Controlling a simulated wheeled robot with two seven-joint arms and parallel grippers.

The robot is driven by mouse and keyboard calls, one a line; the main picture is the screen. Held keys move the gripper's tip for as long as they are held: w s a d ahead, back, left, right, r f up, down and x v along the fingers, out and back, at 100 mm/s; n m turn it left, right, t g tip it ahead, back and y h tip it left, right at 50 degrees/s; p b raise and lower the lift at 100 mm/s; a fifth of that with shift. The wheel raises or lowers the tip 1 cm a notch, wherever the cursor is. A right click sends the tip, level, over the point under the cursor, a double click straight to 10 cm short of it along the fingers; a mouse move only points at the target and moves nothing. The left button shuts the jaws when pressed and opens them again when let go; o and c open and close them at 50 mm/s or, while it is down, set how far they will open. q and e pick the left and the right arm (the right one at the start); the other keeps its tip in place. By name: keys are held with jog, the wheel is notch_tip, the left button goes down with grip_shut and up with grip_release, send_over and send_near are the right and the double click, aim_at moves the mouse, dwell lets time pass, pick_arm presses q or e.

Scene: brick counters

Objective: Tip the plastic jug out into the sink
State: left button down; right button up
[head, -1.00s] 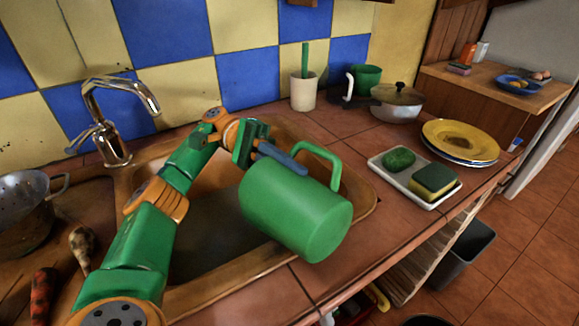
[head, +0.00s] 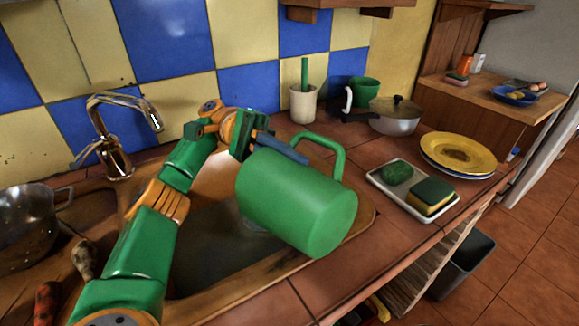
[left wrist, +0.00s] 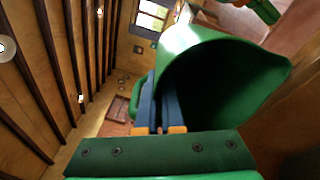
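The green plastic jug (head: 290,200) is tilted on its side above the right part of the sink (head: 213,275). Its base faces the lower right and its handle (head: 338,152) is at the upper right. My left gripper (head: 280,147) is shut on the jug's wall at the rim, with a blue finger along its outside. In the left wrist view, the jug (left wrist: 215,85) shows its open mouth and dark inside, beside the close-set fingers (left wrist: 160,115). Any contents cannot be seen. My right gripper is not clearly seen.
A metal faucet (head: 110,135) stands behind the sink. A colander (head: 25,230) is at the left. A white tray (head: 385,187) holds a green scrubber and sponge, near stacked plates (head: 458,152). A lidded pot (head: 395,118) and a utensil cup (head: 303,105) stand behind.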

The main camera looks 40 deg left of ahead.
aim_at(311, 182)
pick_arm(q)
jog(key=shift+r, duration=0.25)
notch_tip(311, 182, up, 5)
jog(key=y+p, duration=0.4)
jog(key=p, duration=0.2)
jog(key=t+y+p, duration=0.1)
jog(key=y+p, duration=0.3)
jog(key=p, duration=0.1)
jog(key=shift+t+p, duration=0.3)
jog(key=shift+p, duration=0.05)
notch_tip(311, 182, up, 4)
jog(key=y+p, duration=0.3)
jog(key=p, duration=0.1)
jog(key=t+y+p, duration=0.1)
jog(key=y+p, duration=0.3)
jog(key=t+y+p, duration=0.1)
jog(key=y+p, duration=0.2)
jog(key=p, duration=0.2)
jog(key=shift+r+y, duration=0.25)
jog(key=shift+y, duration=0.05)
jog(key=s+d+f, duration=0.1)
jog(key=d, duration=0.1)
jog(key=s+d+f+m, duration=0.1)
jog(key=d+f, duration=0.1)
jog(key=s+d+f+m+b, duration=0.1)
jog(key=shift+s+d+f, duration=0.15)
jog(key=shift+d+f, duration=0.25)
jog(key=shift+s+d, duration=0.1)
jog(key=shift+d, duration=0.05)
jog(key=shift+a, duration=0.2)
